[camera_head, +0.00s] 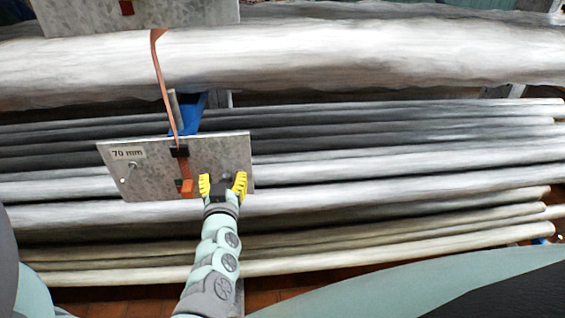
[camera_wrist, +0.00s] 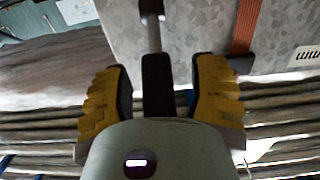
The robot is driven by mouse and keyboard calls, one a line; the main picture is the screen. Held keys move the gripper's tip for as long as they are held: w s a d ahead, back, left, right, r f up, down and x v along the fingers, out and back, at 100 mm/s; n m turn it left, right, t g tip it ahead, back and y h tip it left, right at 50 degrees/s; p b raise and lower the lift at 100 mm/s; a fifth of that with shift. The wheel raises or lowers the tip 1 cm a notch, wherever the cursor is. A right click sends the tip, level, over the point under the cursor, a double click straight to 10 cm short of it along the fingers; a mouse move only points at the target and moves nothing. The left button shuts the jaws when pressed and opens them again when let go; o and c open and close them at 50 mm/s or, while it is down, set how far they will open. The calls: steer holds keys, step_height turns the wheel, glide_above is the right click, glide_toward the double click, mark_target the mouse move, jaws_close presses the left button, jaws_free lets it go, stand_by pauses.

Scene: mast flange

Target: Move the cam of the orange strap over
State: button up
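The orange strap (camera_head: 163,85) runs from the thick pale pole down over a grey speckled plate (camera_head: 140,180) labelled 70 mm. A dark buckle (camera_head: 180,151) sits on it, and an orange block (camera_head: 187,187), which looks like the cam, is near the plate's lower edge. My gripper (camera_head: 222,186) is in front of the plate, just right of this block. In the wrist view its yellow fingers (camera_wrist: 158,95) stand apart. A black bar with a pale rod (camera_wrist: 153,38) shows between them, not visibly gripped; I cannot tell its contact. The strap (camera_wrist: 245,28) passes beside the fingers.
Another grey plate (camera_head: 190,12) with a dark red piece is at the top. Long grey poles (camera_head: 400,130) lie across the scene behind and below the plate. A blue piece (camera_head: 190,112) shows above the plate. A bolt (camera_head: 133,165) sticks out on its left.

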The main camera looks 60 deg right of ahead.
jaws_close()
stand_by(0.3)
